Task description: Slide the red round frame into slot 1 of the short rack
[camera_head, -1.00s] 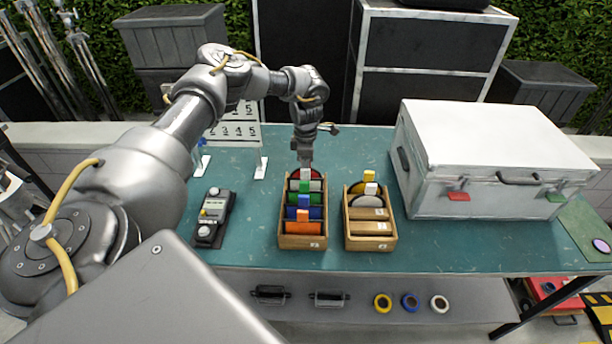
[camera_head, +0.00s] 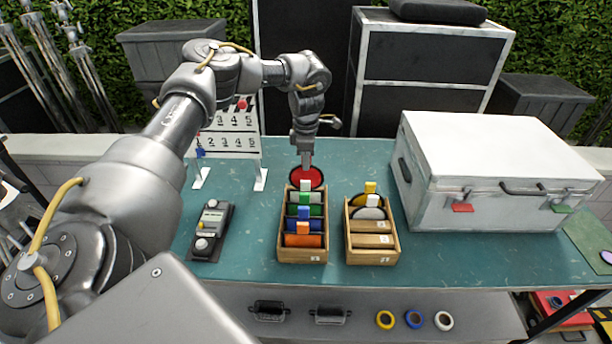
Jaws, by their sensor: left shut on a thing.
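My left gripper (camera_head: 306,165) is shut on the red round frame (camera_head: 308,179). It holds the frame upright by its top, just above the back end of the left wooden rack (camera_head: 303,256). The frame's lower part is hidden behind a white tab. That rack also holds white, green, blue and orange frames. The right wooden rack (camera_head: 372,257) looks slightly shorter. It holds a yellow-tabbed frame (camera_head: 370,188) and a white frame (camera_head: 369,212) toward its back, with empty-looking slots in front. My right gripper is out of view.
A handheld device (camera_head: 212,230) lies left of the racks. A white numbered board (camera_head: 232,142) stands behind on the left. A large silver case (camera_head: 490,170) stands close on the right. Green tabletop (camera_head: 350,160) is clear behind the racks.

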